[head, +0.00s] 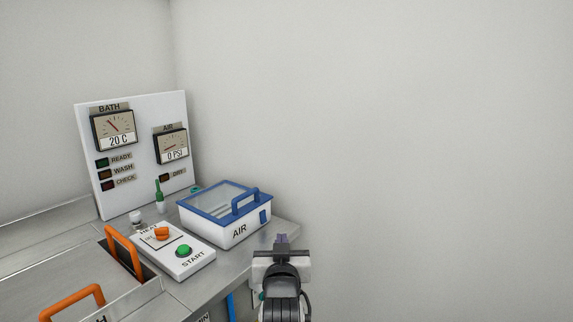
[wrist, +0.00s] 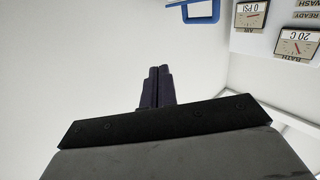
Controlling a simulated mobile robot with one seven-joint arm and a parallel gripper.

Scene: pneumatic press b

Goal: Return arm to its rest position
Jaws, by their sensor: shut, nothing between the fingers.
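Most of my arm is hidden below the head view's lower edge.
The gauge panel (head: 130,190) reads 20 C and 0 PSI. Orange handles (head: 72,297) rise at lower left. Right side is clear.

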